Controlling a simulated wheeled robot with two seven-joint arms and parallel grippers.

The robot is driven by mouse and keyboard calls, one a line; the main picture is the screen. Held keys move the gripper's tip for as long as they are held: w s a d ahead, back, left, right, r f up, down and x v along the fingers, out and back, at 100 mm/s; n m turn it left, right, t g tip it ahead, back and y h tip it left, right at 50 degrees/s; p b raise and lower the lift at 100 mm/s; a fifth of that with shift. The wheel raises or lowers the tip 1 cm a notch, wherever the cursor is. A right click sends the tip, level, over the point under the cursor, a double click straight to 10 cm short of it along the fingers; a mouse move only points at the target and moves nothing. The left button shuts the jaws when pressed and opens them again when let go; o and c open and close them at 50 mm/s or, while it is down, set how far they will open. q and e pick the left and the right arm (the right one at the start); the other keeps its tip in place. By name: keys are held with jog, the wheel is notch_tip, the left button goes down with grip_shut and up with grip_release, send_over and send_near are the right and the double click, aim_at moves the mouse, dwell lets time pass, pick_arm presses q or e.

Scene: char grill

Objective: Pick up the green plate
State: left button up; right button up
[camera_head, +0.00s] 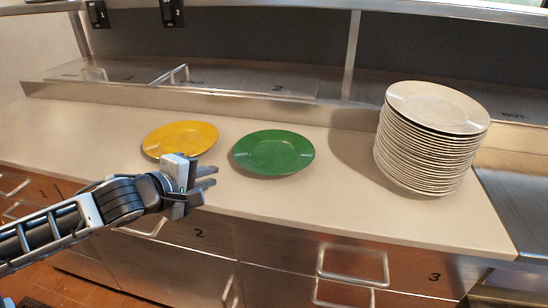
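The green plate (273,152) lies flat on the pale counter, near the middle of the head view. My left gripper (212,177) is to the left of the green plate and nearer the counter's front edge. Its two fingers point right, toward the plate, with a gap between them. The gripper is open and empty, apart from the plate in the picture. My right gripper does not show.
A yellow plate (180,138) lies left of the green plate, partly behind my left gripper. A tall stack of white plates (430,140) stands at the right. Drawers with metal handles (352,266) are below the counter (330,195). A metal shelf (230,92) runs along the back.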

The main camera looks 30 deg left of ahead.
pick_arm(q)
send_near(242, 165)
jog(key=x, duration=0.4)
jog(key=shift+s+d+f+b, duration=0.1)
jog(key=shift+s+f+b, duration=0.05)
jog(key=shift+b, duration=0.15)
jog(key=shift+w, duration=0.55)
jog(key=x, duration=0.3)
jog(key=shift+w+p, duration=0.1)
jog(key=shift+p, duration=0.25)
jog(key=shift+w+f, duration=0.35)
jog(key=shift+w, duration=0.05)
grip_shut()
jog(key=shift+r, duration=0.15)
